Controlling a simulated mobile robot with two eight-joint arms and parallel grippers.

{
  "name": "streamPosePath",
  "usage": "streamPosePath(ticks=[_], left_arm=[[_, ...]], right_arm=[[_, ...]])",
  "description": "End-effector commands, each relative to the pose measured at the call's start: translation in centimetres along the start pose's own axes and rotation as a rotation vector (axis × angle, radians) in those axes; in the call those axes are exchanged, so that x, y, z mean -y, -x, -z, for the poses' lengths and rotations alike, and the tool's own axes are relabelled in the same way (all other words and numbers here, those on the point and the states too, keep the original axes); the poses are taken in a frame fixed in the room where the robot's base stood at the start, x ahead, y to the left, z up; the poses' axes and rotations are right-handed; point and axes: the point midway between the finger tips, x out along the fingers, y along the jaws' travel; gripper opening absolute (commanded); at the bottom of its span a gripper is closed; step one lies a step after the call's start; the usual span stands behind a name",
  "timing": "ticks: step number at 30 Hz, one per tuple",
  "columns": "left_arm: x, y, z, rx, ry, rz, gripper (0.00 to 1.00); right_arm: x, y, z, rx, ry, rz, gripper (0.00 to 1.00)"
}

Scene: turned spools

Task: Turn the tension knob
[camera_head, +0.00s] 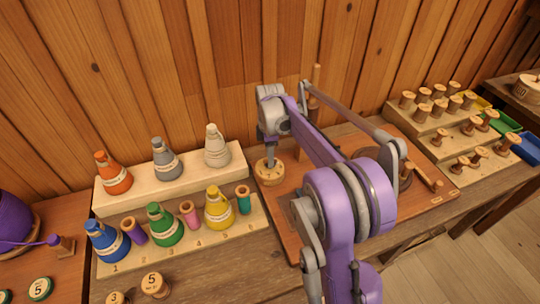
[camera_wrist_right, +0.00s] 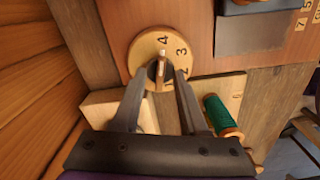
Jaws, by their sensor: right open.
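The tension knob is a round wooden dial (camera_head: 269,177) at the left end of a reddish-brown wooden board. In the right wrist view, the dial (camera_wrist_right: 143,47) shows the numbers 4, 3 and 2 and a raised bar with a pale mark close to the 4. My right gripper (camera_head: 268,158) points down at the dial from above. In the right wrist view its two fingers (camera_wrist_right: 161,72) stand apart on either side of the bar; I cannot tell whether they touch it. My left gripper is not in view.
Left of the dial, a pale stepped rack (camera_head: 232,158) holds several coloured thread cones and small spools. My right arm covers much of the board (camera_head: 432,205). A stepped rack of wooden spools (camera_head: 452,141) stands at right, near coloured bins (camera_head: 508,122). A plank wall is behind.

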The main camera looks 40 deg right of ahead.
Motion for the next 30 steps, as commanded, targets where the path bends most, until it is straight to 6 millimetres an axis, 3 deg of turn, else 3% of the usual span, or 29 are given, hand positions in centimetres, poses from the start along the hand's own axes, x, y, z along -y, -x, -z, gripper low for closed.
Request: streamPosePath(ticks=[18,30], left_arm=[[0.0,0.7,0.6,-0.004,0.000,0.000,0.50],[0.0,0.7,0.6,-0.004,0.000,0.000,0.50]], right_arm=[[0.0,10.0,0.0,0.000,0.000,0.000,0.42],[0.0,10.7,0.0,0.000,0.000,0.000,0.42]])
